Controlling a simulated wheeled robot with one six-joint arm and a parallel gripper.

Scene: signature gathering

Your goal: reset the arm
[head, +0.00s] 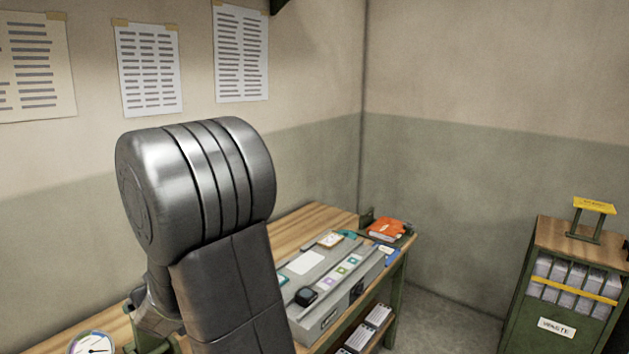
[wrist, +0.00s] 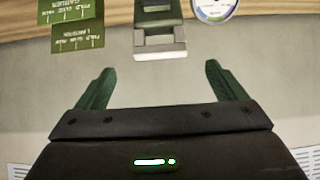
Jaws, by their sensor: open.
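My gripper (wrist: 156,85) shows in the wrist view with its two green fingers spread wide apart. It is open and nothing is between the fingers. Beyond the fingers are a pale wall and a wooden edge along the top of the picture. In the head view my arm stands raised at the left and middle, with a large metal joint in front of the wall. The gripper itself cannot be made out in the head view; my arm hides part of the workbench (head: 330,216).
A grey case (head: 318,318) with small coloured cards and a dark object lies on the workbench. An orange item (head: 387,229) is at the bench's far end. A round dial (head: 92,344) is at the lower left. A green waste cabinet (head: 553,338) stands right, with open floor between.

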